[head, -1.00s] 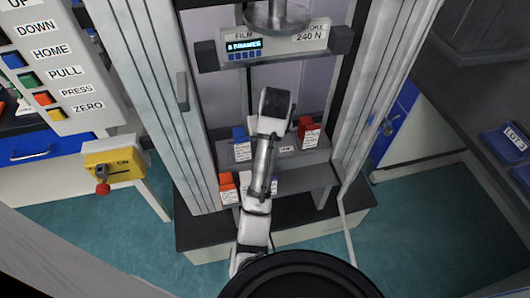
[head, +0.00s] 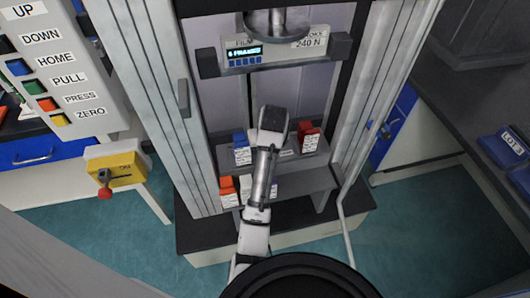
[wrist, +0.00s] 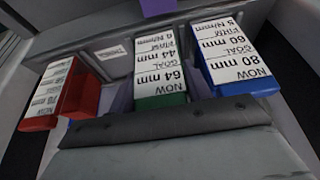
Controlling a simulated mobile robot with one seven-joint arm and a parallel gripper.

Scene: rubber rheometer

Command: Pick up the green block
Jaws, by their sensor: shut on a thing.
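The green block (wrist: 160,98) stands in the middle of the wrist view, with a white label reading NOW 64 mm, GOAL 44 mm upside down. My gripper (wrist: 170,122) is shut on it at the bottom of that view. A dark pad covers the block's near edge. In the head view my own arm hides the block and the jaws. A blue block (wrist: 238,82) stands to its right in the wrist view and a red block (wrist: 77,97) to its left. The blue block (head: 241,140) and the red block (head: 308,132) also show in the head view.
The blocks sit on a grey shelf between the machine's tall columns (head: 375,90). A display head (head: 275,52) hangs above. A lower shelf holds an orange-red block (head: 227,186). A button panel (head: 60,70) and a yellow switch box (head: 115,166) stand at left.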

